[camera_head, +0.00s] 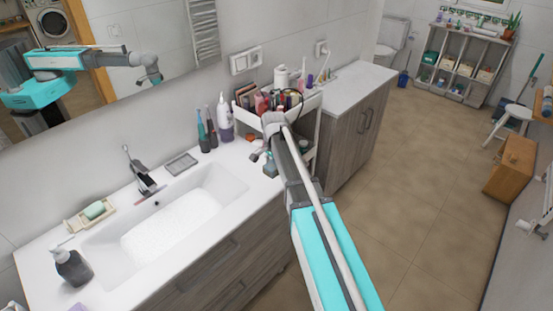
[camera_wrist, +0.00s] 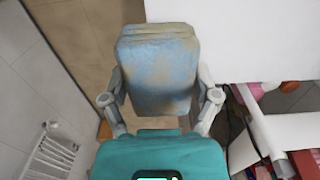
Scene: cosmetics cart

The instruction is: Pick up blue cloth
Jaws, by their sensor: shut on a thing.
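In the wrist view, my gripper (camera_wrist: 160,98) has one finger on each side of a folded, block-shaped blue cloth (camera_wrist: 158,65). The cloth is worn blue with tan patches, and its layered folds show at the top edge. The fingers are shut on its two sides. In the head view, my arm reaches to the cosmetics cart beside the sink counter. The arm hides much of the cart there, and I cannot clearly make out the gripper or the cloth.
The white cart (camera_head: 310,103) holds several bottles and cosmetics. The sink counter (camera_head: 232,160) is to its left, with a soap dispenser (camera_head: 73,266) at the front. A white-topped cabinet (camera_head: 350,88) stands behind. A white surface (camera_wrist: 235,40) lies beside the cloth. Open floor (camera_head: 400,190) is at right.

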